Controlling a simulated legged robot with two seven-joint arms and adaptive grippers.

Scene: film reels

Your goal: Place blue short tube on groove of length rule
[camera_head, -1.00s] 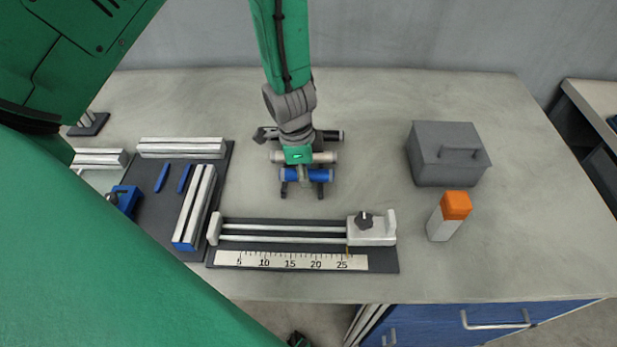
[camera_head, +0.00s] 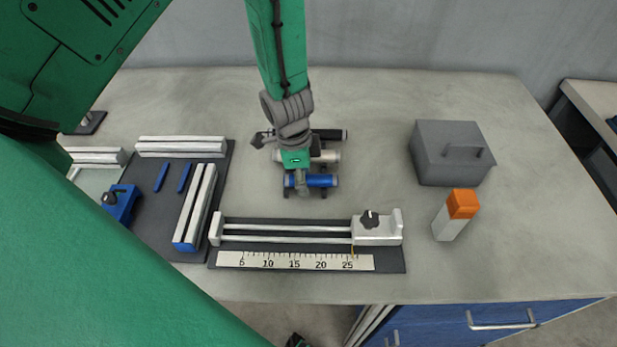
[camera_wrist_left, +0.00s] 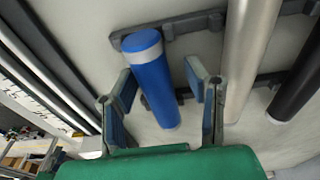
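The blue short tube (camera_head: 320,181) lies on a dark rack with a silver tube (camera_head: 327,156) and a black tube (camera_head: 332,135) behind it. My left gripper (camera_head: 300,183) is low over the rack at the blue tube. In the left wrist view, its open fingers (camera_wrist_left: 160,82) stand on either side of the blue tube (camera_wrist_left: 152,72), with gaps visible. The length rule (camera_head: 296,261) lies in front of the rack, with two parallel silver rails (camera_head: 285,233) and a white sliding block (camera_head: 375,231) with a black knob at its right end. My right gripper is not in view.
A grey box with a handle (camera_head: 445,152) and an orange-topped white block (camera_head: 455,216) stand right of the rule. A dark mat (camera_head: 150,210) with silver profiles and blue parts lies left. Bare tabletop (camera_head: 375,150) lies between rack and box.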

